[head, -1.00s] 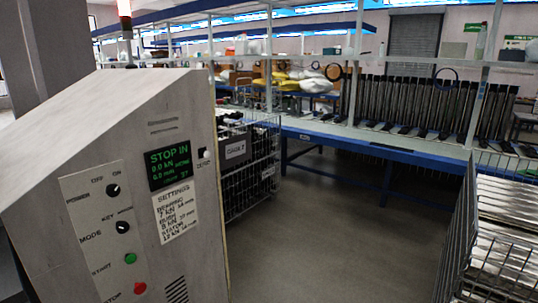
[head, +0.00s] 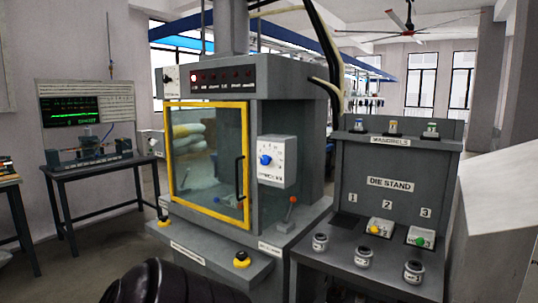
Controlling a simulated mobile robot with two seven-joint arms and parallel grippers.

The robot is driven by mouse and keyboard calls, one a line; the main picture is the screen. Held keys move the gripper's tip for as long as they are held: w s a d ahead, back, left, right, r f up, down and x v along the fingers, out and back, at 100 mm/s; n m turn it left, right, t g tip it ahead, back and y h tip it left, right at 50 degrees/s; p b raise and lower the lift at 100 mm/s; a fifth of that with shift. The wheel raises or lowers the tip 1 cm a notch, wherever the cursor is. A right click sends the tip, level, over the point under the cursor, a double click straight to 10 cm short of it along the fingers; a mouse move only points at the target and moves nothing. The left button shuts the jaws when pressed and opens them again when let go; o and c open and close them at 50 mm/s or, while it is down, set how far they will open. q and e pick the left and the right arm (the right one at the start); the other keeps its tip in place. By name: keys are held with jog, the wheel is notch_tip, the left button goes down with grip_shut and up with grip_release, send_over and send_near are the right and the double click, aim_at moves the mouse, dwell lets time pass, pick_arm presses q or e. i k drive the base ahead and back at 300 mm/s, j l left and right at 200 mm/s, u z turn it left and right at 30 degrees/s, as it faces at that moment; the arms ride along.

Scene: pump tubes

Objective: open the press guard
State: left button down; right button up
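The press guard (head: 167,160) is a yellow-framed clear door on the front of the grey press (head: 285,120). It looks shut, lying flush over the press opening. A black vertical handle (head: 239,178) is on its right side. Pale rounded shapes show dimly through or in the clear panel. A dark ribbed part of my own body shows at the bottom edge, left of centre. Neither gripper's fingers are in view, and nothing of mine touches the guard.
A control box with a blue knob (head: 265,160) is right of the guard. A red-tipped lever (head: 290,208) and yellow-black buttons (head: 241,260) are on the press base. The die stand (head: 390,185) adjoins on the right. A bench (head: 95,165) with a screen stands left.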

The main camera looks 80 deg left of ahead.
aim_at(247, 224)
jog(key=u, duration=2.75)
